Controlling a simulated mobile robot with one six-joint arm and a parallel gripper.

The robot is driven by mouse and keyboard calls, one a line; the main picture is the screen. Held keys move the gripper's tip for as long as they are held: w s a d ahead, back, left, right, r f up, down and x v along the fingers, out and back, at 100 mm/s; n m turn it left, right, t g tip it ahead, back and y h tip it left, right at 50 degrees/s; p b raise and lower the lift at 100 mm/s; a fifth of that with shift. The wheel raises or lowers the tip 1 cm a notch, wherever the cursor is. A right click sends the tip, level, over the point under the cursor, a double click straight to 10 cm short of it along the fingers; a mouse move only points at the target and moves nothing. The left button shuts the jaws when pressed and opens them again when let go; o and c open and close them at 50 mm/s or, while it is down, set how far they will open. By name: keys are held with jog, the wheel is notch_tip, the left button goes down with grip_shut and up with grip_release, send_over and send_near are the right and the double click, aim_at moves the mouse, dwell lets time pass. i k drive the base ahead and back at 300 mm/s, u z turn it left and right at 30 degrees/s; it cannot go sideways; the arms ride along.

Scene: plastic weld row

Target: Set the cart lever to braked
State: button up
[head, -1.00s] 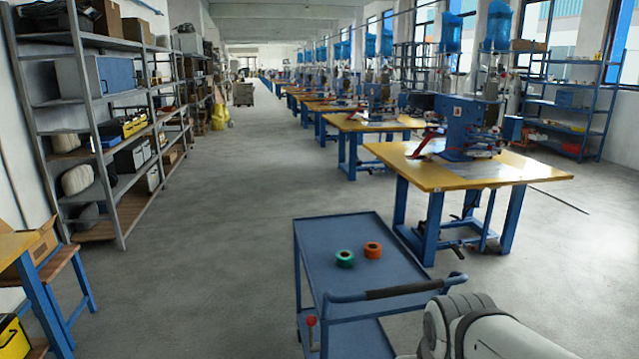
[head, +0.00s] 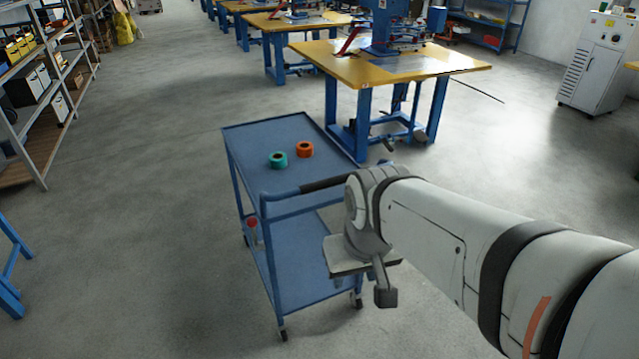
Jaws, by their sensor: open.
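The blue two-shelf cart (head: 252,135) stands in the middle of the head view. Its lever (head: 252,222) shows as a small red knob at the near left side, below the top shelf; its shaft is hard to make out and I cannot tell its setting. The cart's push handle (head: 283,194) has a black grip, and my arm hides its right end. My gripper (head: 362,282) is open and empty, pointing down in front of the cart's near right corner, to the right of the lever and apart from it in the picture.
A green roll (head: 278,160) and an orange roll (head: 305,149) lie on the cart's top shelf. A yellow-topped machine table (head: 440,64) stands behind and right of the cart. Shelving (head: 30,140) is at the left. The floor (head: 150,260) left of the cart is clear.

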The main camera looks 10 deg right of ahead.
aim_at(252, 222)
jog(key=k, duration=0.55)
jog(key=u, duration=0.4)
jog(key=i, duration=1.7)
